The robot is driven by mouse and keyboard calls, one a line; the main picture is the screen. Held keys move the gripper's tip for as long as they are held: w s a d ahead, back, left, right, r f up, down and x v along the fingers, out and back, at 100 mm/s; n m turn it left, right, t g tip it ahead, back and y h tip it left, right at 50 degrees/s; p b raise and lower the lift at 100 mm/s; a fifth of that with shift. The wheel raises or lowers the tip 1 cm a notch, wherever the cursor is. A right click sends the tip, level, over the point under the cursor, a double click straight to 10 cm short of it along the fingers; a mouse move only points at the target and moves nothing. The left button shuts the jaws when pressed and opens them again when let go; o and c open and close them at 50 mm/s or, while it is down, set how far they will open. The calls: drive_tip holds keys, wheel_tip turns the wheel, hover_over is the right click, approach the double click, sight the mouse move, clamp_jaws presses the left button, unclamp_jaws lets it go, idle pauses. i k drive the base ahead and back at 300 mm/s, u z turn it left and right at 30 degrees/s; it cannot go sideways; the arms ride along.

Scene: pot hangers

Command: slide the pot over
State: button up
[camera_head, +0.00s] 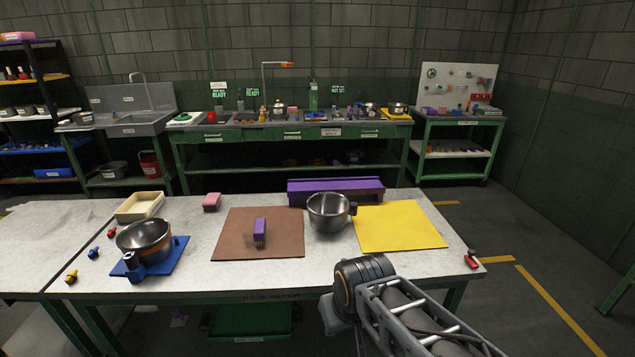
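A shiny metal pot (326,214) with a short dark handle on its right side stands upright on the near table, between the brown mat (228,245) and the yellow mat (398,230). A second metal pot (143,237) with a copper-coloured band sits on a blue board (173,262) at the left, with a dark handle or fitting towards me. My arm reaches in from the lower right, in front of the table and apart from both pots. My gripper's fingers do not show.
A purple block-like bar (336,191) lies behind the middle pot. A purple brush (260,232) is on the brown mat. A red piece (471,259) is at the right edge.

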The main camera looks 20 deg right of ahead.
sight(328, 212)
drive_tip(key=i, duration=0.9)
drive_tip(key=z, duration=0.05)
